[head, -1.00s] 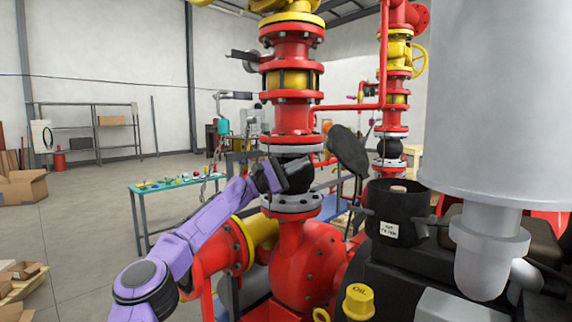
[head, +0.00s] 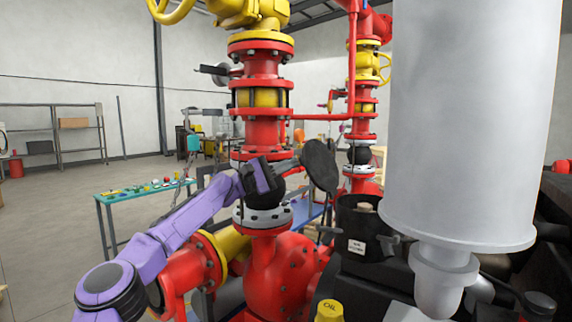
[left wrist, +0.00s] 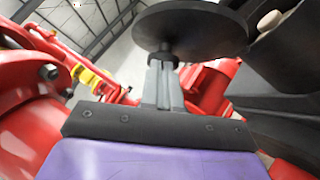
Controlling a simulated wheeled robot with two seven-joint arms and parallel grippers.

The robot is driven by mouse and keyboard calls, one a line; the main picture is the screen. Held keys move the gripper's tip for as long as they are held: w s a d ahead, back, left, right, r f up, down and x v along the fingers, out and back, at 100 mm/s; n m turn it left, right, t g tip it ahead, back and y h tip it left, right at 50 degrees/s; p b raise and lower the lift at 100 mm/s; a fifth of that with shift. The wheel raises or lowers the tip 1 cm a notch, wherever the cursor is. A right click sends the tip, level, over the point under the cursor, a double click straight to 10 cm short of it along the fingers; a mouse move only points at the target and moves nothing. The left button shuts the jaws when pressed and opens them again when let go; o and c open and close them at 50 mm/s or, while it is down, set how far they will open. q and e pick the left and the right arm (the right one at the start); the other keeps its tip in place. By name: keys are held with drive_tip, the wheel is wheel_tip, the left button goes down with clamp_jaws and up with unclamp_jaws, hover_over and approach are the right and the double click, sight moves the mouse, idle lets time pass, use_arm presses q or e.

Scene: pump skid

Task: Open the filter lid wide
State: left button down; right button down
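The filter lid (head: 320,166) is a round black disc. It stands tilted up, clear of the open mouth of the black filter housing (head: 357,246), above and to its left. My right gripper is not in view.
A big grey cylinder (head: 470,120) with a rounded lower end hangs right of the housing. Red pipework (head: 280,270) stands below and behind my left arm. A yellow oil cap (head: 329,311) is at the bottom. A teal table (head: 118,194) with small parts is further left.

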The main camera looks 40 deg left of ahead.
use_arm(q)
drive_tip(key=shift+s+d+r, duration=0.15)
drive_tip(key=shift+d+r, duration=0.3)
drive_tip(key=shift+r, duration=0.1)
drive_tip(key=shift+a+f, duration=0.1)
drive_tip(key=shift+a, duration=0.05)
drive_tip(key=b+v, duration=0.4)
drive_tip(key=v, duration=0.6)
drive_tip(key=shift+f, duration=0.15)
drive_tip(key=shift+s+a, duration=0.1)
drive_tip(key=shift+s, duration=0.05)
